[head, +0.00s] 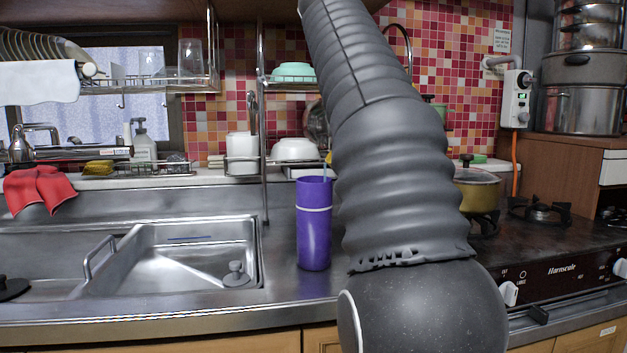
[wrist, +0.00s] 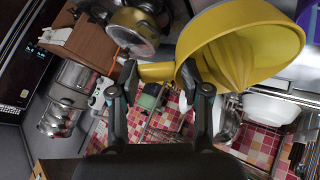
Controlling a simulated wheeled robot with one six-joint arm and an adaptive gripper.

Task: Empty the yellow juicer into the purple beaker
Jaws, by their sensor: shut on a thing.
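The purple beaker (head: 314,235) stands upright on the steel counter, right of the sink, with a pale band around it. Its purple side also shows at the top right corner of the wrist view (wrist: 286,22). The yellow juicer (wrist: 245,60) fills the upper right of the wrist view, with its ribbed inside visible and its bowl tilted beside the beaker. My gripper (wrist: 158,73) is shut on the juicer's handle. In the head view my arm hides the gripper and nearly all of the juicer. A thin pale blue strip shows at the beaker's rim; I cannot tell what it is.
The sink (head: 180,255) lies left of the beaker. A wire rack with a white bowl (head: 297,149) stands behind it. A pot (head: 476,190) sits on the stove at right. Bare counter surrounds the beaker's front.

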